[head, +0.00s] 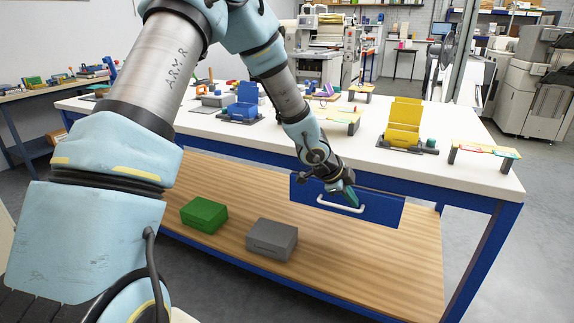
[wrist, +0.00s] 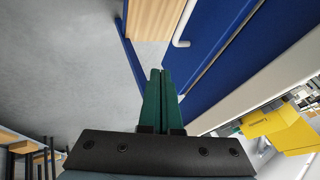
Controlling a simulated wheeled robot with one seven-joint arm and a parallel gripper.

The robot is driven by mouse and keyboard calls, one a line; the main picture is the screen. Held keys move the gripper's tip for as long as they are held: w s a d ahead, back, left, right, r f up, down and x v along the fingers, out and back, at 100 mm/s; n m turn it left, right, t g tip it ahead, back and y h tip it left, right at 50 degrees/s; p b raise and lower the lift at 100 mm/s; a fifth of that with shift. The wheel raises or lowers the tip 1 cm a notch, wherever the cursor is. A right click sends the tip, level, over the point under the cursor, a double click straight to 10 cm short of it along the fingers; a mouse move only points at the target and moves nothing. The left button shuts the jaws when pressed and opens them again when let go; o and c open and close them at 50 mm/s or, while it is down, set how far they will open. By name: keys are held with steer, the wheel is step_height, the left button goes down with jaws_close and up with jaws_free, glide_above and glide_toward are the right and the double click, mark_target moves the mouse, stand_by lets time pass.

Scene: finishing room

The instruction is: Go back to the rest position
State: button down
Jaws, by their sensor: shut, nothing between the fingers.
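My gripper (head: 350,195) hangs in front of the blue drawer (head: 378,212) under the white tabletop, close to its white handle (head: 341,205). In the wrist view my gripper's two green fingers (wrist: 160,75) are together with nothing between them. The white handle (wrist: 184,22) also shows there, beyond and to the right of the fingertips, apart from them. The drawer front looks closed in the head view. My arm reaches across the workbench from the upper left.
The white workbench top (head: 370,165) carries a blue holder (head: 243,103), a yellow holder (head: 403,122) and a small rack (head: 484,150). A green box (head: 204,215) and a grey box (head: 272,240) lie on the wooden lower shelf (head: 400,270). Grey floor is open in front.

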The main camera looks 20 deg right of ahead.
steer(key=w+a+r+n+t+y, duration=0.1)
steer(key=w+a+r+n+y, duration=0.15)
steer(key=a, duration=0.55)
steer(key=w+a+r+n+t+y, duration=0.1)
steer(key=w+a+n, duration=0.1)
steer(key=a+n, duration=0.35)
steer(key=w+a+r+n+t+y, duration=0.1)
steer(key=w+a+r+n, duration=0.1)
steer(key=a, duration=0.7)
steer(key=s+a+r+n+y, duration=0.1)
steer(key=s+a+n, duration=0.2)
steer(key=a, duration=0.4)
steer(key=s+a+r+n+g, duration=0.1)
steer(key=s+a+r+n, duration=0.1)
steer(key=s+a+n, duration=0.2)
steer(key=s+a+r+n+g+y, duration=0.1)
steer(key=s+a+n, duration=0.3)
steer(key=a+n, duration=0.3)
steer(key=a, duration=0.3)
steer(key=shift+r+y+p, duration=0.3)
steer(key=shift+y+p, duration=0.05)
steer(key=shift+s, duration=0.1)
